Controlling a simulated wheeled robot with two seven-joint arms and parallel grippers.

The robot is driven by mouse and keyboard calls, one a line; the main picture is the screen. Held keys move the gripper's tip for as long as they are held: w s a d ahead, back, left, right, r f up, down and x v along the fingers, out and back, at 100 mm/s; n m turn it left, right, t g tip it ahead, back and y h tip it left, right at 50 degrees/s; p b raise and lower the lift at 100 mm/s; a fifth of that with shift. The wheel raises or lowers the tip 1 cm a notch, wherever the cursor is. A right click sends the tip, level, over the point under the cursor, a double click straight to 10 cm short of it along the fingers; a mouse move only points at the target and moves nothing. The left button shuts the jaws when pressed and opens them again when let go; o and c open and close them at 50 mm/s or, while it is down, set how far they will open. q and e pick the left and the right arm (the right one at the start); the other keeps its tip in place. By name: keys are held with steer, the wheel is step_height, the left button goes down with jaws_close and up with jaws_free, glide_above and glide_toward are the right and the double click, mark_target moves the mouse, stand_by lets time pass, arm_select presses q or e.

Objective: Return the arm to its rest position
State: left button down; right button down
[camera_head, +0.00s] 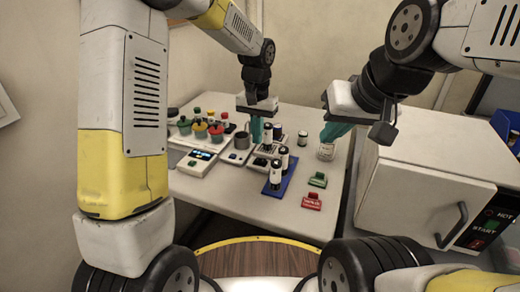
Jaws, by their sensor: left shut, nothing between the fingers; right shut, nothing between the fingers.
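My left gripper (256,130) hangs over the middle of the white table (225,205), with its teal fingers shut and empty. Its fingertips are close to black-and-white cylinders (267,137); I cannot tell whether they touch. My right gripper (333,132) is over the table's right part, with its teal fingers shut and empty. It is just above a small clear jar (326,152) and partly overlaps it in the picture. A blue rack (272,189) holding black-and-white cylinders (276,175) stands on the table between and in front of the grippers.
A green item (318,180) and a red item (311,201) lie front right. A white cabinet (410,195) with a handle stands right. The table's front left is clear.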

arm_select(q)
steer(key=shift+r, duration=0.15)
steer(key=s+a+r+n+t+h, duration=0.1)
steer(key=s+a+r+n+t, duration=0.1)
steer(key=s+a+r, duration=0.75)
steer(key=s+a+r+n+t, duration=0.1)
steer(key=s+a+r+t, duration=0.1)
steer(key=s, duration=0.4)
steer(key=s+a+r+n+t+h, duration=0.1)
steer(key=s+a+r+t, duration=0.1)
steer(key=s, duration=0.4)
steer(key=shift+s+a+r, duration=0.35)
steer(key=shift+r, duration=0.2)
